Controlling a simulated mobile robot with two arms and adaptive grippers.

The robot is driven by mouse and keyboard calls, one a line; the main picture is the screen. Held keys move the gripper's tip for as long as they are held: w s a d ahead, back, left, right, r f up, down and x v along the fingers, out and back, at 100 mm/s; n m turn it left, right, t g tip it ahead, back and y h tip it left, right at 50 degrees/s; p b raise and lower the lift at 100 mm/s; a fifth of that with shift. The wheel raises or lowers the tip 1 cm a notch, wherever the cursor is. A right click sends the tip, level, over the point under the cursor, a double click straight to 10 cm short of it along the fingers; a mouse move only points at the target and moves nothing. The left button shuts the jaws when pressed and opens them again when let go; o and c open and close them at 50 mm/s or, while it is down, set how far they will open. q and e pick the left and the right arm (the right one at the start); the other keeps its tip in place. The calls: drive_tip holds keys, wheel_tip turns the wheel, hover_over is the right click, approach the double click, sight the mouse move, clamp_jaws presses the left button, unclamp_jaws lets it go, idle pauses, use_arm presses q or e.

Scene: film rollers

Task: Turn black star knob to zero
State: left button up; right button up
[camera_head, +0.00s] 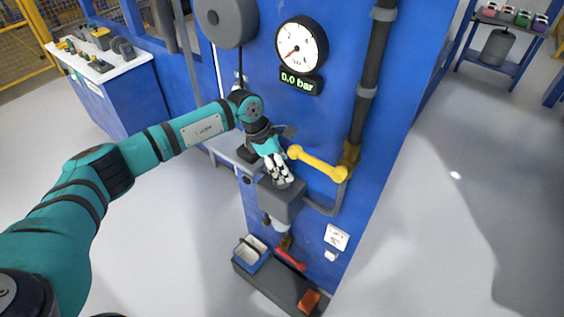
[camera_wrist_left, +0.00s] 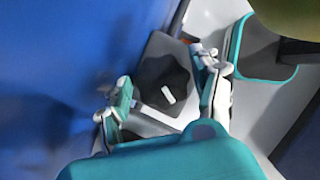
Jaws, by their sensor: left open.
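The black star knob (camera_wrist_left: 160,78) has a white pointer mark and sits on top of a grey box (camera_head: 281,203) on the blue panel. In the left wrist view the mark lies tilted, towards the lower part of the knob. My left gripper (camera_head: 277,171) points down over the box and mostly hides the knob in the head view. In the left wrist view its fingers (camera_wrist_left: 164,82) are open, one on each side of the knob. I cannot tell whether they touch it. My right gripper is in neither view.
A yellow lever handle (camera_head: 318,163) is close right of my left gripper, beside a dark vertical pipe (camera_head: 373,75). Above are a round gauge (camera_head: 302,45) and a display (camera_head: 299,83) reading 0.0 bar. Below, a dark shelf (camera_head: 277,291) holds a blue-white bin (camera_head: 250,255).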

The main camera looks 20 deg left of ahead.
use_arm(q)
drive_tip(key=shift+f, duration=0.1)
drive_tip(key=c, duration=0.9)
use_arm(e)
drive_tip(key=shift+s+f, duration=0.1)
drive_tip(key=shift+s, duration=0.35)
use_arm(q)
drive_tip(key=shift+n, duration=0.3)
drive_tip(key=shift+f+n+t+b, duration=0.1)
drive_tip(key=shift+n+t+b, duration=0.55)
drive_tip(key=shift+n, duration=0.55)
drive_tip(key=shift+n+t+y+b, duration=0.35)
drive_tip(key=shift+n+y+b, duration=0.55)
drive_tip(key=shift+n, duration=0.8)
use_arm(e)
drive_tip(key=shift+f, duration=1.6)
use_arm(q)
drive_tip(key=o, duration=0.9)
